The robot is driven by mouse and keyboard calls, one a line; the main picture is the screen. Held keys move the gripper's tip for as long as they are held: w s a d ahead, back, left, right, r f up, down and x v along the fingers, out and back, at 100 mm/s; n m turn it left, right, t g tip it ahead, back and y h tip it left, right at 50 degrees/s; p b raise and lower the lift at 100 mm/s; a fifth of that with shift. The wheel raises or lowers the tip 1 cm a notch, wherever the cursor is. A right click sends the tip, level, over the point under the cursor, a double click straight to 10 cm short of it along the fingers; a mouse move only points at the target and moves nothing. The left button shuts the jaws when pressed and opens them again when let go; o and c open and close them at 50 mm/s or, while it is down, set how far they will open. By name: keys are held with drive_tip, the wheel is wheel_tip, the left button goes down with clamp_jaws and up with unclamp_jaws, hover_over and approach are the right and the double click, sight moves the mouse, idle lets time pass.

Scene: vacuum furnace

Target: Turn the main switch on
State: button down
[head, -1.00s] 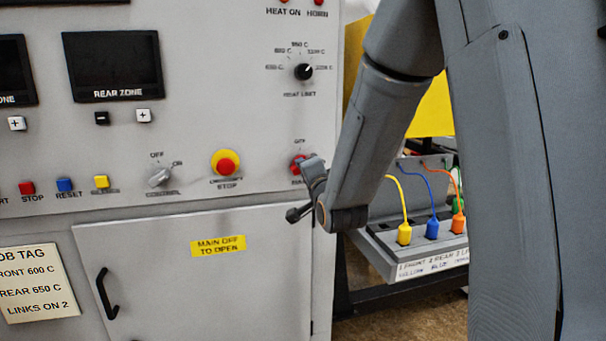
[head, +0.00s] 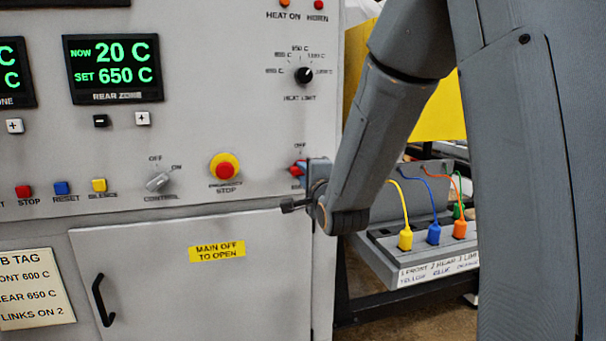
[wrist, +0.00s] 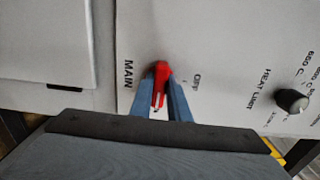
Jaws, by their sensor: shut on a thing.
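The red main switch (head: 297,169) sits at the right edge of the grey panel in the head view, partly hidden by my gripper (head: 312,172). In the wrist view the red handle of the main switch (wrist: 162,72) lies between the two blue-grey fingers of my gripper (wrist: 163,88), which is shut on it. The handle is turned away from the OFF mark. The word MAIN shows beside it. The rear zone display (head: 113,69) is lit and reads NOW 20 C, SET 650 C.
The control knob (head: 159,181) and emergency stop (head: 225,167) are left of the switch. A cabinet door (head: 180,280) labelled MAIN OFF TO OPEN is below. A box with yellow, blue and orange plugs (head: 433,233) stands right of my forearm. The heat limit knob (head: 303,75) is above.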

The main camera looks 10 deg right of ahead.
drive_tip(key=c, duration=1.7)
unclamp_jaws()
drive_tip(key=shift+s+d+b, duration=0.2)
drive_tip(key=shift+s+b, duration=0.4)
drive_tip(key=shift+s, duration=3.35)
